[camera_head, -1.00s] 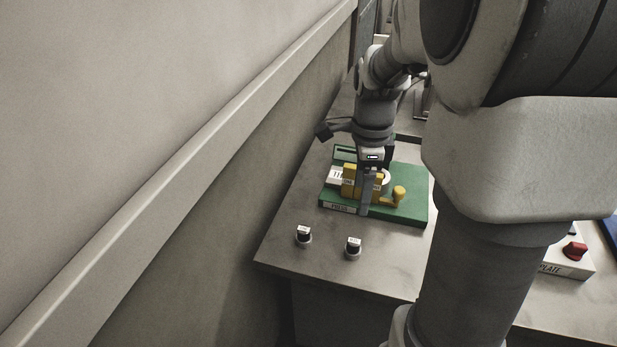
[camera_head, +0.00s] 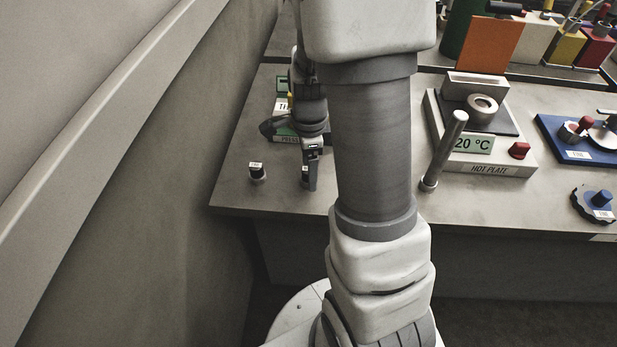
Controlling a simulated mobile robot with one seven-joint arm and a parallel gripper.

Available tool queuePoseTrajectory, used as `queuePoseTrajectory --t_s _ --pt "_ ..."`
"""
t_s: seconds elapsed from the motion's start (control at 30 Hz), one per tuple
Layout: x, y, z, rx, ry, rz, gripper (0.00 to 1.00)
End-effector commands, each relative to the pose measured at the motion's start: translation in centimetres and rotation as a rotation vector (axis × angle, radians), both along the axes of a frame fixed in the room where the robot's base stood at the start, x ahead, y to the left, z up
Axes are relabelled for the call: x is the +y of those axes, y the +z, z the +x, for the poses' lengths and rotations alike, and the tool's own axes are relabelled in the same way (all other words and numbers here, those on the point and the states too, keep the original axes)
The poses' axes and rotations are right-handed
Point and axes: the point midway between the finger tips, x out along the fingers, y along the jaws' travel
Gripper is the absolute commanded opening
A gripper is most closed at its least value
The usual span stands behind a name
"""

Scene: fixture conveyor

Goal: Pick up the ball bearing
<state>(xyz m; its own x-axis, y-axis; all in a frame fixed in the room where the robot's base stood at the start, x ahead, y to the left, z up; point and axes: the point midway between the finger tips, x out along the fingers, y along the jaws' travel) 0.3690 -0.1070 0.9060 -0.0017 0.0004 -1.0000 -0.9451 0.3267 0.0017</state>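A grey metal ring (camera_head: 482,107), which looks like the ball bearing, lies flat on the dark top of the hot plate (camera_head: 490,170), right of my arm. My gripper (camera_head: 309,186) points down near the table's front left edge, well left of the ring. It is seen edge-on beside a small black piece with a white label (camera_head: 304,172), partly hidden by it. I cannot tell whether the fingers are open or touch that piece.
A second small labelled piece (camera_head: 257,172) stands to the left. The green press (camera_head: 284,134) is mostly hidden behind my arm. A grey rod (camera_head: 443,150) stands left of the hot plate. A blue fixture (camera_head: 575,140) is at right, coloured blocks behind. A wall borders the left.

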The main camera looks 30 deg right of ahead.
Motion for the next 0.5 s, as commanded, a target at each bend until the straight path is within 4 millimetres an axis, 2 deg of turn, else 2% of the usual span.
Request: queuePoseTrajectory --t_s 0.03,0.1,0.37,0.4,0.5 --pt "-0.04 -0.92 0.02 0.001 -0.001 0.0 0.84" --pt "-0.03 -1.5 0.03 0.001 -0.001 0.0 0.84" --pt "-0.01 -1.73 0.1 -0.002 0.0 -0.001 0.84" --pt "-0.01 -1.73 0.1 -0.002 0.0 -0.001 0.82" --pt "-0.01 -1.72 0.1 -0.002 0.0 -0.001 0.64"
